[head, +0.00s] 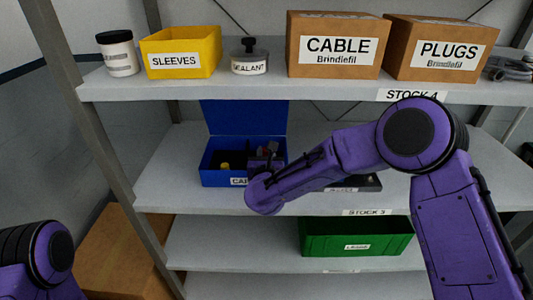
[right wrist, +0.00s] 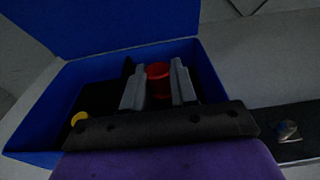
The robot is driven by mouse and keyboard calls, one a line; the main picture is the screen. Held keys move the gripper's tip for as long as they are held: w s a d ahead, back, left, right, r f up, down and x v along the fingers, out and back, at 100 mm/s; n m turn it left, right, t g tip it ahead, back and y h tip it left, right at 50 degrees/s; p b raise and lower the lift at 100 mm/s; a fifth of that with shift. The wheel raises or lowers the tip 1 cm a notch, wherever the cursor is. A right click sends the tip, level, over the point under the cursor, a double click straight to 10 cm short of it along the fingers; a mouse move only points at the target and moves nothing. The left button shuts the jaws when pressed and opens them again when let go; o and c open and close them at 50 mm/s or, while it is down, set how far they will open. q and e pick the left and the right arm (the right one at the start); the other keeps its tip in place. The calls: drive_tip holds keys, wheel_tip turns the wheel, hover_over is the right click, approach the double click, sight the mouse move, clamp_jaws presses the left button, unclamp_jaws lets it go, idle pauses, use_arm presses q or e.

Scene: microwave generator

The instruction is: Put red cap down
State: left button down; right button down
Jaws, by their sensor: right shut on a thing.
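The red cap (right wrist: 158,78) is between the two grey fingers of my right gripper (right wrist: 159,86) in the right wrist view. My right gripper is shut on it, inside or just above the blue box (right wrist: 45,118). In the head view the box (head: 209,176) stands on the middle shelf with its lid raised at the back. There my arm hides part of the box and its label, and the gripper (head: 268,158) is small and dark. A yellow cap (right wrist: 78,118) lies in the box at left. My left gripper is out of view.
A dark flat tray (right wrist: 290,122) lies right of the box, a metal piece (right wrist: 286,130) on it. The shelf above (head: 240,88) holds a yellow sleeves bin (head: 181,68) and cardboard boxes (head: 334,60). A green bin (head: 357,243) is below. Shelf left of the box is bare.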

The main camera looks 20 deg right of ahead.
drive_tip(key=shift+f+b, duration=0.45)
drive_tip(key=shift+b, duration=0.05)
drive_tip(key=c, duration=0.9)
unclamp_jaws()
drive_tip(key=shift+o, duration=0.2)
drive_tip(key=shift+r, duration=0.15)
drive_tip(key=shift+s+r+p, duration=0.1)
drive_tip(key=shift+r+p, duration=0.65)
drive_tip(key=shift+p, duration=0.35)
drive_tip(key=shift+s+a+f+b, duration=0.2)
drive_tip(key=shift+s+b, duration=0.25)
drive_tip(key=shift+s, duration=0.1)
drive_tip(key=shift+s+a+f+b, duration=0.15)
drive_tip(key=shift+s+f+b, duration=0.05)
drive_tip(key=shift+s+b, duration=0.3)
drive_tip(key=b+v, duration=0.2)
drive_tip(key=v, duration=0.7)
drive_tip(key=shift+s+r, duration=0.3)
drive_tip(key=shift+r, duration=0.05)
